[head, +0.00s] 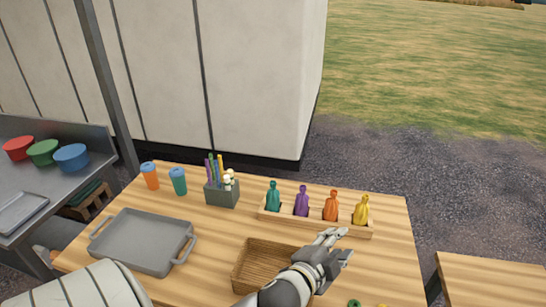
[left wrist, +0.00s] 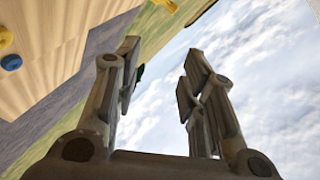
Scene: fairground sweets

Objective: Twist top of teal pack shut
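The teal pack (head: 273,197) stands upright at the left end of a long wooden rack (head: 310,226) in the head view. Its top looks narrow, but it is too small to tell how it is closed. My left gripper (head: 341,245) is in front of the rack's right part, to the right of the teal pack and apart from it. My right gripper is not in view.
Purple (head: 302,201), orange (head: 331,206) and yellow packs (head: 361,210) share the rack. A wooden basket (head: 255,262) lies beside my left arm. A grey tray (head: 143,241), a grey stick holder (head: 221,194) and orange (head: 150,176) and teal cups (head: 179,181) stand left.

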